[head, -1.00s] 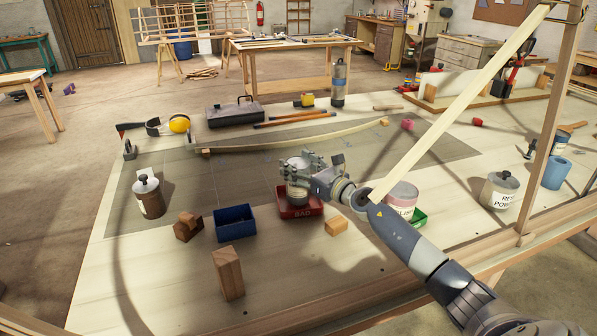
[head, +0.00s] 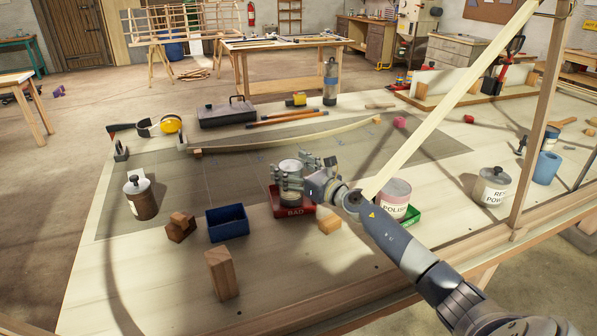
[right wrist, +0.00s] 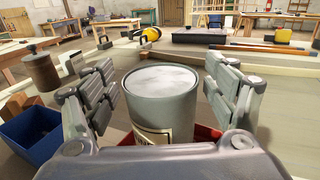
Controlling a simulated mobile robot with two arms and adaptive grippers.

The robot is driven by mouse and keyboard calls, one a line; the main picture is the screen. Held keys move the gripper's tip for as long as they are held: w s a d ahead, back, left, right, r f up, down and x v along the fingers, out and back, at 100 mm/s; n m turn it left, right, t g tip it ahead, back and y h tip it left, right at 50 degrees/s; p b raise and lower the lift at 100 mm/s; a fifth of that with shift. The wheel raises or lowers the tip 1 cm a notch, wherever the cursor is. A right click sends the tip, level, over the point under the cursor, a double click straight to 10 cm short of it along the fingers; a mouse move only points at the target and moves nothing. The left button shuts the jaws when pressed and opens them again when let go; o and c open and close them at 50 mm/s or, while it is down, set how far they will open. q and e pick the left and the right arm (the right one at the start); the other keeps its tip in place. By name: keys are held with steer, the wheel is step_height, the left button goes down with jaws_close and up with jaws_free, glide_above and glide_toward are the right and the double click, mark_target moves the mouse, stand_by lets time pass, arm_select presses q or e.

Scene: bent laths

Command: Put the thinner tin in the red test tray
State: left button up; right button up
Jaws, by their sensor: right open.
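A grey tin (head: 291,173) with a pale lid and a cream label stands upright in the red tray (head: 293,211), which is marked BAD. My right gripper (head: 290,176) is around this tin with its fingers open. In the right wrist view the tin (right wrist: 160,100) is between the two fingers (right wrist: 160,95), with gaps on both sides. A wider pink-lidded tin (head: 395,197), with a label partly reading POLISH, stands in the green tray (head: 413,215); my right arm partly hides it. My left gripper is not in view.
A blue tray (head: 227,223) stands left of the red one, with wooden blocks (head: 180,228) beside it. A brown tin (head: 140,197) stands at left, a white one (head: 493,186) at right. A long lath (head: 455,100) slants above my right arm.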

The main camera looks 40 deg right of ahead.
steer(key=shift+s, duration=0.25)
steer(key=s+d+b, duration=0.1)
steer(key=s, duration=1)
steer(key=shift+s+d+b, duration=0.2)
steer(key=shift+d+b, duration=0.2)
steer(key=shift+r, duration=0.1)
